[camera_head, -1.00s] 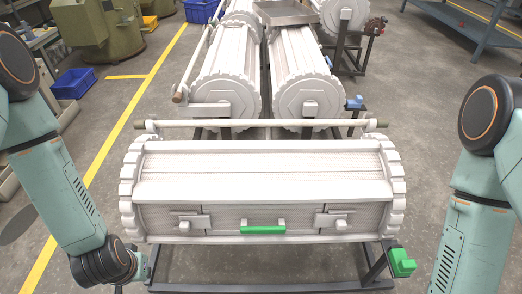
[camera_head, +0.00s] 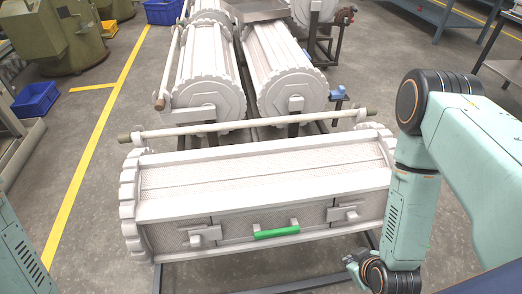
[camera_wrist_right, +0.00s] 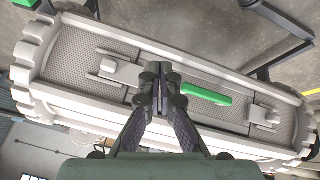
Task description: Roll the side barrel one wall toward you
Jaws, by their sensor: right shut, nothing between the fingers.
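The side barrel (camera_head: 262,190) lies crosswise in front of me, pale and ribbed, with toothed end rings. Its wall facing me has a green handle (camera_head: 276,232) between two latches; the handle also shows in the right wrist view (camera_wrist_right: 206,95). My right gripper (camera_head: 357,264) is low by the barrel's right front. In the right wrist view, its fingers (camera_wrist_right: 157,78) are shut and empty, over the barrel's latch wall beside the green handle. Whether they touch it is unclear. My left gripper is out of view. The barrel's right end is partly hidden by my right arm.
A pale rod (camera_head: 250,123) runs along behind the barrel. Two more barrels (camera_head: 208,80) (camera_head: 285,75) stand lengthwise beyond it. A dark frame (camera_head: 322,281) runs under the barrel's front. Floor is open at the left, by a yellow line (camera_head: 103,130).

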